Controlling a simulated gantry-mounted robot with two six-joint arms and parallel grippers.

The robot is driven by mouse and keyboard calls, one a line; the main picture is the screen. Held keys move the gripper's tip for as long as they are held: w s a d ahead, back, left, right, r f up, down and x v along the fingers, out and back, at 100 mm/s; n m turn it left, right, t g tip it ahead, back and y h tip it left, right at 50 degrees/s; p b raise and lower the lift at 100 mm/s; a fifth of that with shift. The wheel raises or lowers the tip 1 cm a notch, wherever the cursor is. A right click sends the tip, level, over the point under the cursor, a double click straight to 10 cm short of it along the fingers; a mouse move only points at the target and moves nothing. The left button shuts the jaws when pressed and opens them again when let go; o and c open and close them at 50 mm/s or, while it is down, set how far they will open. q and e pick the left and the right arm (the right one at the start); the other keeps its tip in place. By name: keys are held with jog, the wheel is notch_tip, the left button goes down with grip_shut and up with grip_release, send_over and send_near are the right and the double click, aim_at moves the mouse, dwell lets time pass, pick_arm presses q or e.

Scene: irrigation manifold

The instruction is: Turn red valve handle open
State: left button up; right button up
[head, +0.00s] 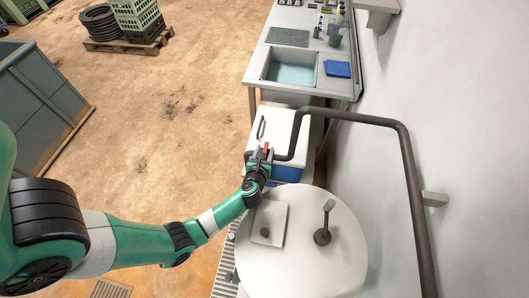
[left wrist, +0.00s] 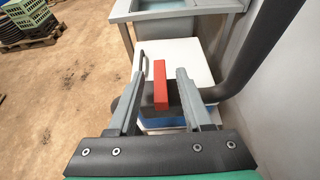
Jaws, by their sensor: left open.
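The red valve handle (left wrist: 161,86) stands between the two fingers of my left gripper (left wrist: 161,90) in the left wrist view. Space shows on both sides of it, so the gripper is open around or just behind it. In the head view the handle (head: 266,147) is a small red spot at the tip of my left gripper (head: 260,157). The handle sits at the end of the dark pipe (head: 345,117), which also shows in the left wrist view (left wrist: 262,45). The valve body is mostly hidden by the gripper. My right gripper is not in view.
A white and blue cool box (head: 277,135) stands beyond the valve. A sink bench (head: 290,67) is farther back.

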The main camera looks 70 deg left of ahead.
pick_arm(q)
grip_shut()
dwell(0.4)
